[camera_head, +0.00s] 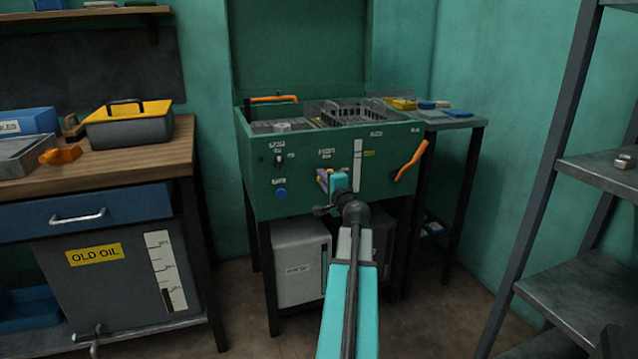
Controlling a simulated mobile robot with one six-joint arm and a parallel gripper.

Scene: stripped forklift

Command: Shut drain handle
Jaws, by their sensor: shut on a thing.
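A green washer-like cabinet (256,180) on dark legs stands in the middle, its lid raised. My gripper (324,182) is at its front panel, left of a white vertical gauge strip. It is shut on a small handle there, of which only a purple and yellowish bit shows; my wrist and arm hide the rest. An orange lever (411,160) slants up to the right at the panel's right side, apart from my gripper. I cannot tell from the small labels which handle is the drain handle.
A wooden workbench (95,158) with a yellow-topped toolbox (128,123) and an old oil tank (92,280) is at left. Grey boxes (300,262) stand under the cabinet. Dark metal shelving (590,290) bounds the right. Floor between cabinet and shelving is clear.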

